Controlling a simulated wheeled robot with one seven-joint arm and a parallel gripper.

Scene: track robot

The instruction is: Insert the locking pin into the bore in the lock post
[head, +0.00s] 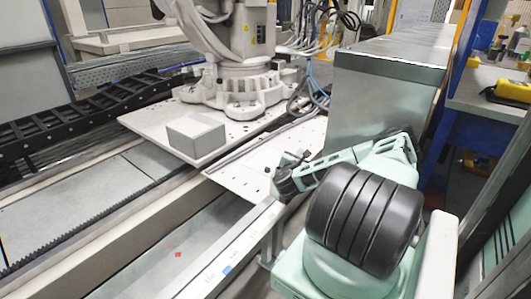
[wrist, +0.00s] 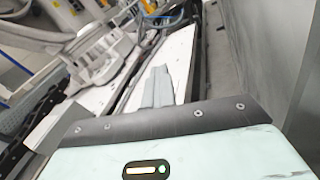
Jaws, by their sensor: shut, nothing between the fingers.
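My gripper (wrist: 159,75) shows in the wrist view beyond its dark mounting plate and pale green housing. Its narrow grey fingers are together, with nothing seen between them, over a pale surface. In the head view my arm reaches left to a dark end beside the pale plate, and the fingers cannot be made out there. A plain grey block (head: 197,137) sits on the pale plate in front of the white robot. I cannot tell whether it is the lock post, and no bore shows on it. I cannot make out the locking pin in either view.
A white industrial robot (head: 245,85) stands on a pale track plate (head: 152,132). A tall grey cabinet (head: 375,100) rises close behind my arm. A rail (head: 235,240) runs along the front. A bench (head: 485,95) with a yellow device (head: 513,91) is at right.

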